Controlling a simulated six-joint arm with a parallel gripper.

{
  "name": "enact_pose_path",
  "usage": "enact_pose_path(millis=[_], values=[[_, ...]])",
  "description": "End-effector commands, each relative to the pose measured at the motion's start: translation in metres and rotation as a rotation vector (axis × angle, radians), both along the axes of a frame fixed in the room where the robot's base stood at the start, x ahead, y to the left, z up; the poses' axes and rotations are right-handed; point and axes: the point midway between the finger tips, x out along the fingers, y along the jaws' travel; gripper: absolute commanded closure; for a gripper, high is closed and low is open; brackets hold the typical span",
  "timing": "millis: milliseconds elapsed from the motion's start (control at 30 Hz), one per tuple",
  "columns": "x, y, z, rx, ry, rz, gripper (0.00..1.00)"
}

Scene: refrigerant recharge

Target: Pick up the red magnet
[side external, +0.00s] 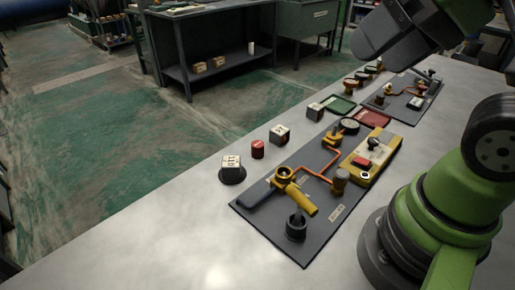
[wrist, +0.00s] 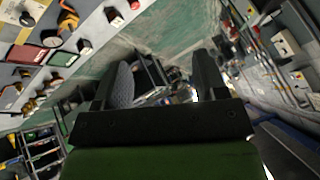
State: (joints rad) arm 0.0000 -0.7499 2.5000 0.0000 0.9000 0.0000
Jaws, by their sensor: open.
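A small red cylinder, which appears to be the red magnet (side external: 258,149), stands upright on the grey table. It sits between a white-topped block on a dark round base (side external: 232,168) and a dark cube with a light top (side external: 279,134). A small red piece, likely the same magnet, shows at the top edge of the wrist view (wrist: 134,4). My gripper (wrist: 162,65) is open, with nothing between its fingers. It is raised well away from the magnet. In the side external view dark parts of my arm's end show at the top right.
A dark panel (side external: 252,212) with a valve, gauge and orange piping lies right of the magnet. A yellow box (side external: 371,158) is on it. Green (side external: 341,104) and red (side external: 371,118) trays lie farther back.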

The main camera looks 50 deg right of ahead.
Motion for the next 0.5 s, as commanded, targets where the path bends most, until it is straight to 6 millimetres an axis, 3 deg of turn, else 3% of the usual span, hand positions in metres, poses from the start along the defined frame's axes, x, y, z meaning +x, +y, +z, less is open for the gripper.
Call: enact_pose_path(millis=[267, 367, 500], values=[[0.012, -0.001, 0.002, -0.006, 0.031, -0.004, 0.34], [0.033, -0.004, 0.004, -0.02, 0.083, -0.01, 0.34], [0.077, -0.01, -0.002, -0.045, 0.18, -0.02, 0.34]])
